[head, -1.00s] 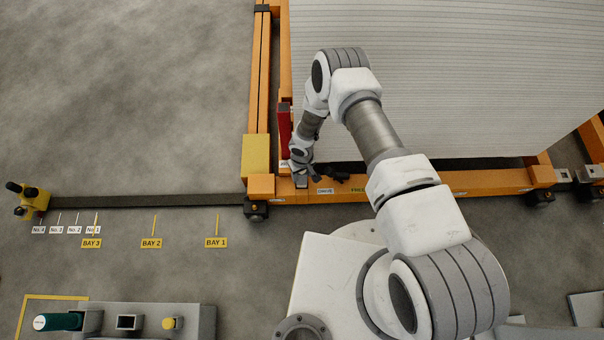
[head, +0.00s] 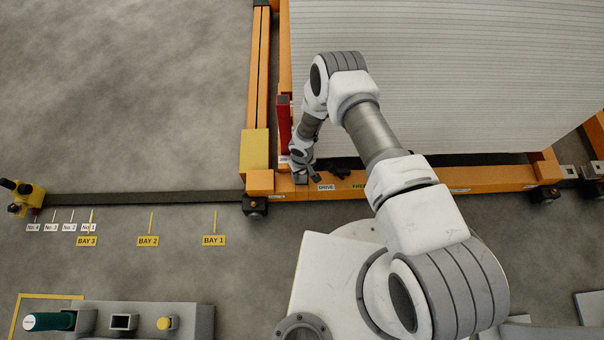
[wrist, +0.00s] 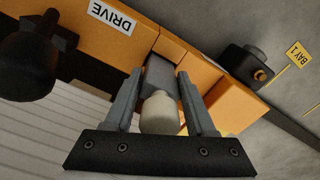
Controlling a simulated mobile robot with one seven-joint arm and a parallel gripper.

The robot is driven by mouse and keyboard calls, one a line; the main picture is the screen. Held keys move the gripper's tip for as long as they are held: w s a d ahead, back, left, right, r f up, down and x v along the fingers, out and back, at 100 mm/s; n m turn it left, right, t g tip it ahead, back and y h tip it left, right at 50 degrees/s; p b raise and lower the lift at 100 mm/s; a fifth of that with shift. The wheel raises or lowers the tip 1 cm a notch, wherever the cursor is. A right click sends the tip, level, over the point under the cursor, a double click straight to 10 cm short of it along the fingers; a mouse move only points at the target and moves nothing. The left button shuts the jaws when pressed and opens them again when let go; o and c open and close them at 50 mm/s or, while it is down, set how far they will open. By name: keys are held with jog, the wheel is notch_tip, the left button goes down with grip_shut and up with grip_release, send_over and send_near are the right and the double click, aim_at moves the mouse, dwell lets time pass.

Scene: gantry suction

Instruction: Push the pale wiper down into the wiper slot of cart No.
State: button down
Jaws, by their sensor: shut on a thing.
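The pale wiper (wrist: 160,112) shows in the wrist view as a cream, rounded piece between the fingers of my gripper (wrist: 173,100). My gripper is shut on it. A grey block (wrist: 158,72) lies just beyond the wiper, against the orange beam of the cart (wrist: 175,45). I cannot tell whether the wiper is inside a slot, as its far end is hidden. In the head view my gripper (head: 302,178) is at the front left corner of the orange cart frame (head: 410,184), left of the DRIVE label (head: 326,187). The wiper cannot be made out there.
A dark rail (head: 140,198) runs left from the cart to a yellow end stop (head: 24,195). BAY labels (head: 148,241) lie along it. A red upright part (head: 284,122) stands beside my wrist.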

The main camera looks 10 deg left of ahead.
aim_at(302, 179)
jog(key=shift+f, duration=1.7)
jog(key=shift+c, duration=0.7)
grip_release()
notch_tip(302, 179, up, 17)
jog(key=p, duration=0.7)
jog(key=shift+f, duration=0.1)
jog(key=shift+r, duration=0.35)
jog(key=shift+s, duration=0.1)
